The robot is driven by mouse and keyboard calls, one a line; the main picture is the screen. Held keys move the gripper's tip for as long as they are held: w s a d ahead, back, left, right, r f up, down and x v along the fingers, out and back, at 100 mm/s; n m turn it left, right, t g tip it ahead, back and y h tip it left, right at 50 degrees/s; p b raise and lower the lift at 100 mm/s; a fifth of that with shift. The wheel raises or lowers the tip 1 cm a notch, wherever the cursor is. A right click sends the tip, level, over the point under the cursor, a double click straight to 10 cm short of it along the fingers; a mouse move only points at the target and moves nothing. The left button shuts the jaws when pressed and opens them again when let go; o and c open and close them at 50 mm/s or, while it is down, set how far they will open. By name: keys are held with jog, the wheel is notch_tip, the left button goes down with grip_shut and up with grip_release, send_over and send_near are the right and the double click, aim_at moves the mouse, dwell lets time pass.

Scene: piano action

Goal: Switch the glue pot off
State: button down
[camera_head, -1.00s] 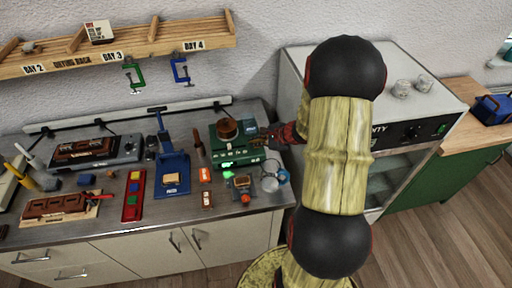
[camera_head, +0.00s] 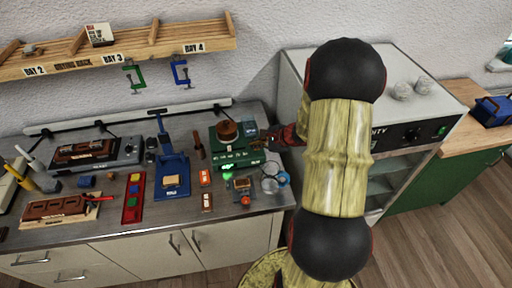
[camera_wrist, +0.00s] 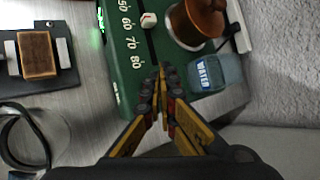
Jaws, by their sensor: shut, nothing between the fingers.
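The glue pot is a green box (camera_head: 232,158) with a brown pot (camera_head: 228,130) on top, at the right end of the metal counter. In the wrist view its green panel (camera_wrist: 125,62) carries a scale reading 50 to 80 and a white slider knob (camera_wrist: 149,20) near the 50 to 60 end. A green light (camera_wrist: 101,22) glows at the panel's edge. My gripper (camera_wrist: 163,68) is shut and empty, its tips over the panel near the 80 end. In the head view my gripper (camera_head: 270,137) is at the box's right side, partly hidden by my arm.
A water container (camera_wrist: 215,73) stands beside the brown pot. A glass jar (camera_head: 270,184) and a small block on a dark holder (camera_head: 242,184) are in front. A white oven (camera_head: 400,70) stands to the right. A blue press (camera_head: 172,175) is to the left.

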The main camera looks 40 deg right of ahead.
jog(key=shift+f, duration=0.1)
jog(key=shift+f+b, duration=0.35)
jog(key=shift+b, duration=0.3)
dwell(0.5)
jog(key=shift+r, duration=0.5)
jog(key=shift+r, duration=0.1)
notch_tip(320, 180, up, 6)
jog(key=p, duration=0.4)
jog(key=shift+p, duration=0.3)
dwell(0.4)
